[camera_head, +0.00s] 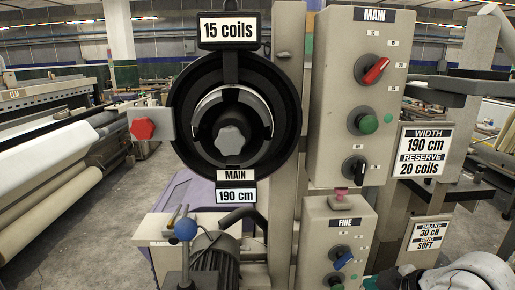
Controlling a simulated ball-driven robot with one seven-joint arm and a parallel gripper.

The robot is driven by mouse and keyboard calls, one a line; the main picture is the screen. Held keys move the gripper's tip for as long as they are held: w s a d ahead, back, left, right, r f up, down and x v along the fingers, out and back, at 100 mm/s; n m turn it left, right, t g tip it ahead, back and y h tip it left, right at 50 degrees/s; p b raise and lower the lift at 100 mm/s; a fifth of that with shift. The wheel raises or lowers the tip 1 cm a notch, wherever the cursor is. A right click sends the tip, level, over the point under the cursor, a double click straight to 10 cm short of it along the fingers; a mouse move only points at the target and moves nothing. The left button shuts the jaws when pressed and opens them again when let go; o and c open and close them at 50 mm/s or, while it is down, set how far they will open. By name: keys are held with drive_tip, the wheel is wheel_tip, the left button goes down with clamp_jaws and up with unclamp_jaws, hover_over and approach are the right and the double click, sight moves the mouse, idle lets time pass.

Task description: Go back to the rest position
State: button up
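No gripper of mine shows in the head view. A white and grey rounded part at the bottom right edge looks like part of my arm; its end is hidden or out of the picture. In front of me stands a loom with a round black weft feeder (183,120), labelled 15 coils, MAIN and 190 cm. To its right is the MAIN control box (340,150) with a red knob (375,71), a green button (367,124) and a black knob (354,170).
Below is the FINE box (318,262) with a blue knob (343,261). A red knob (142,128) sits left of the feeder. A blue-balled lever (186,229) stands near a motor (214,262). Setting signs (423,151) hang at right. Bare floor (110,225) shows at left.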

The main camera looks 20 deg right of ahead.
drive_tip(key=s+a+f+m+g, duration=0.25)
drive_tip(key=s+a+f, duration=0.2)
drive_tip(key=f, duration=0.25)
drive_tip(key=s+a+f+m+g, duration=0.1)
drive_tip(key=s+a+f+m, duration=0.3)
drive_tip(key=f, duration=0.3)
drive_tip(key=s+d+f+g+h, duration=0.1)
drive_tip(key=s+f, duration=0.2)
drive_tip(key=s, duration=0.4)
drive_tip(key=s+d+f+m+g+h, duration=0.1)
drive_tip(key=s+d+f+h, duration=0.1)
drive_tip(key=s+f, duration=0.2)
drive_tip(key=s, duration=0.3)
drive_tip(key=shift+d+f+g, duration=0.15)
drive_tip(key=shift+f+g, duration=0.15)
drive_tip(key=shift+g, duration=0.05)
